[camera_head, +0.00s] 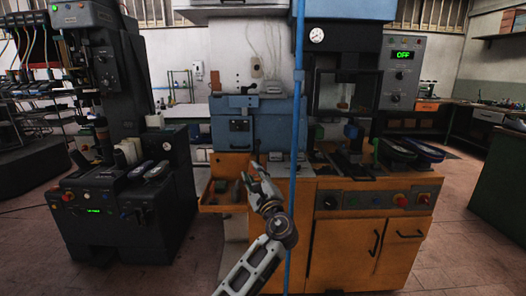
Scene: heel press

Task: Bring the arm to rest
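My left arm rises from the bottom middle of the head view. Its gripper (249,171) is raised in front of the orange cabinet and points away from me. Its two fingers look spread apart, with nothing visible between them. My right gripper is not in view.
An orange press machine (375,196) stands right of the arm, with buttons on its front and a screen reading OFF (404,55). A thin blue pole (298,120) stands close to the arm. An orange tray (222,207) is left of the gripper. A black machine (118,205) stands at left.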

